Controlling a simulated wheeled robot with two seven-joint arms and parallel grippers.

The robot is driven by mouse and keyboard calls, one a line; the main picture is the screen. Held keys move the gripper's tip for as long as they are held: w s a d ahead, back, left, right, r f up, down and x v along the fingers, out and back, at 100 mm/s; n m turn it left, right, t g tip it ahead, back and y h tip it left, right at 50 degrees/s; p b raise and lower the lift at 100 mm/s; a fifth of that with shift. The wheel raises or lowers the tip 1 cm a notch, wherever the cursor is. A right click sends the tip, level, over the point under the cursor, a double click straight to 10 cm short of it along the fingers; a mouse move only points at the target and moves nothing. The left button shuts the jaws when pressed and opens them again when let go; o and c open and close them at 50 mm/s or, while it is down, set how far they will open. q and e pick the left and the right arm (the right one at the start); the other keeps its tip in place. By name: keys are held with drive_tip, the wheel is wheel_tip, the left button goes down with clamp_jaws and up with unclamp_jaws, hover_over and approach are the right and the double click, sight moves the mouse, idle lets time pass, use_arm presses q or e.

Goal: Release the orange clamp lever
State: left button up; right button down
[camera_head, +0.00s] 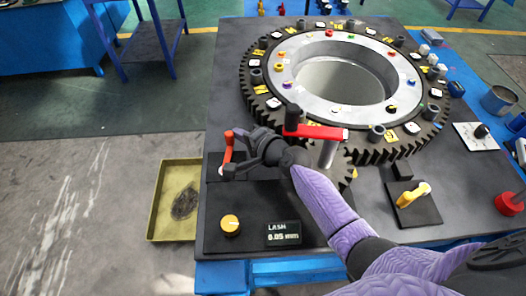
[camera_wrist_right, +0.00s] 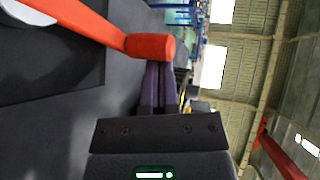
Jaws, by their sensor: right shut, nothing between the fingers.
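My left gripper is not in view.
A large toothed ring (camera_head: 277,104) fills the back of the table. A red crank arm (camera_head: 318,131) stands right of my gripper. An orange dial (camera_head: 230,224) and a lash display (camera_head: 284,233) sit in front. A yellow tray (camera_head: 159,216) lies left; a yellow lever (camera_head: 413,194) is right.

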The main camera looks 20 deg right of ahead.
drive_tip(key=p+v, duration=0.2)
drive_tip(key=v, duration=0.7)
drive_tip(key=shift+s+r, duration=0.1)
drive_tip(key=shift+s, duration=0.1)
